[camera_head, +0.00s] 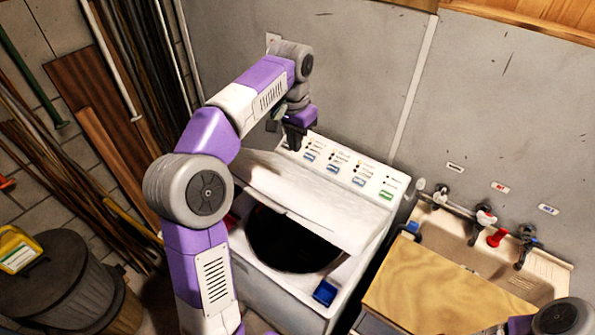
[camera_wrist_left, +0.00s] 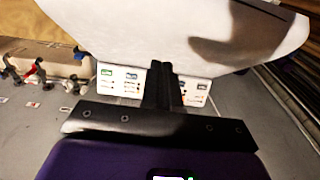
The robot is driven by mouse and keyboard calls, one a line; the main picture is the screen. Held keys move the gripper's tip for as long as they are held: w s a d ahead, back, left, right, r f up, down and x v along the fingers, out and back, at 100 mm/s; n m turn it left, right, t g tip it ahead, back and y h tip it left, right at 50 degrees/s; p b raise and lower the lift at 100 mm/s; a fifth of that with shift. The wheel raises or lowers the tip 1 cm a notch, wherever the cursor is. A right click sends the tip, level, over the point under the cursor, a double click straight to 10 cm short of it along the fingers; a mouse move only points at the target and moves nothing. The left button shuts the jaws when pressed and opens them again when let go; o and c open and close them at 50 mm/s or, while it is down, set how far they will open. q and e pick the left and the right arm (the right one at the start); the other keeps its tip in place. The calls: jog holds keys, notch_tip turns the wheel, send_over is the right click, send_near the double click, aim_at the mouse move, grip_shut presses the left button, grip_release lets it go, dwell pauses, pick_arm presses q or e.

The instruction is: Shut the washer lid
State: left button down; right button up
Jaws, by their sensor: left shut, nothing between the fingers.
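The white washer (camera_head: 262,290) stands against the grey wall. Its lid (camera_head: 325,205) is raised and tilted, hinged along the control panel side, and the dark drum opening (camera_head: 285,245) shows below its front edge. My left gripper (camera_head: 297,143) is shut and empty, at the back of the washer by the left end of the control panel (camera_head: 345,168), behind the lid. In the left wrist view, the shut fingers (camera_wrist_left: 164,82) reach toward the pale lid (camera_wrist_left: 150,35), which fills the top and carries a dark shadow. I cannot tell whether they touch it. My right gripper is out of view.
A sink (camera_head: 450,240) with taps and a wooden board (camera_head: 430,290) stands right of the washer. A blue item (camera_head: 325,293) sits at the washer's front right corner. Planks and poles (camera_head: 80,150) lean at the left, above a dark bin (camera_head: 65,275).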

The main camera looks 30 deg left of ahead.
pick_arm(q)
jog(key=b, duration=0.1)
send_over(293, 188)
jog(key=w, duration=0.2)
notch_tip(293, 188, down, 9)
jog(key=shift+s+f, duration=0.1)
jog(key=shift+f, duration=0.05)
jog(key=shift+s+f, duration=0.7)
jog(key=shift+f, duration=0.1)
jog(key=shift+s+f, duration=0.35)
jog(key=shift+f, duration=0.3)
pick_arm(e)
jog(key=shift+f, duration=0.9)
pick_arm(q)
jog(key=shift+b, duration=0.3)
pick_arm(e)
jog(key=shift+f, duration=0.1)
